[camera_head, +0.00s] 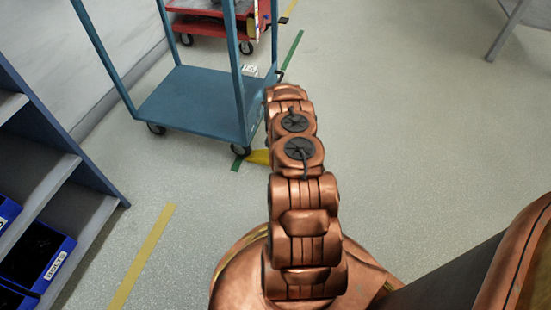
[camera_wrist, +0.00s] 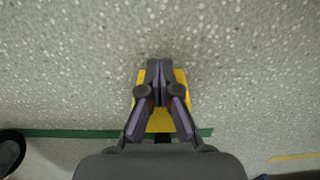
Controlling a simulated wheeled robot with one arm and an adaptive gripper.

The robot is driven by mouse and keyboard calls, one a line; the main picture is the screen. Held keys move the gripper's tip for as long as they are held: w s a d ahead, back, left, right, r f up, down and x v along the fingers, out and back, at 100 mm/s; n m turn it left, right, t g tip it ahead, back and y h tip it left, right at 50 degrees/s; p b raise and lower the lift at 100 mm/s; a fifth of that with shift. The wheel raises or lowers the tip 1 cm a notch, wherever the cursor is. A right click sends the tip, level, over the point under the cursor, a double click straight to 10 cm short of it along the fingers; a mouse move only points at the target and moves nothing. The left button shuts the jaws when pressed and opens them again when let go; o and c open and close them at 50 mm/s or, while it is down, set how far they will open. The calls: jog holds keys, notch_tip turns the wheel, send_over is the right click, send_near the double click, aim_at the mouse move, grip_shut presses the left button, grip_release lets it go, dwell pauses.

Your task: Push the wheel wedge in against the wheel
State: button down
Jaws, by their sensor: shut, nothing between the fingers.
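The yellow wheel wedge (camera_head: 259,157) lies on the floor by the near right corner of the blue cart (camera_head: 196,106) in the head view, partly hidden behind my copper arm. A dark cart wheel (camera_head: 241,150) shows just left of the wedge; whether they touch cannot be told. In the wrist view the wedge (camera_wrist: 181,101) is directly under my gripper (camera_wrist: 160,64), whose closed fingers cover its middle. My gripper is shut and empty; its contact with the wedge cannot be told. In the head view the gripper is hidden by the arm.
A dark wheel (camera_wrist: 10,150) shows at the wrist view's lower left. A green floor line (camera_wrist: 80,133) passes by the wedge. A blue shelf (camera_head: 60,150) with bins stands left, and a red cart (camera_head: 215,22) behind. The floor to the right is clear.

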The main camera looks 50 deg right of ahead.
jog(key=shift+s, duration=0.1)
jog(key=shift+s+d+p, duration=0.25)
jog(key=shift+s+p, duration=0.05)
jog(key=shift+s, duration=0.2)
jog(key=shift+s+d+r+p, duration=0.1)
jog(key=shift+s+d+p, duration=0.15)
jog(key=shift+s, duration=0.3)
jog(key=shift+s+d+p, duration=0.1)
jog(key=shift+s+d, duration=0.15)
jog(key=shift+s, duration=0.3)
notch_tip(320, 180, up, 10)
jog(key=p, duration=0.3)
jog(key=shift+s+d, duration=0.1)
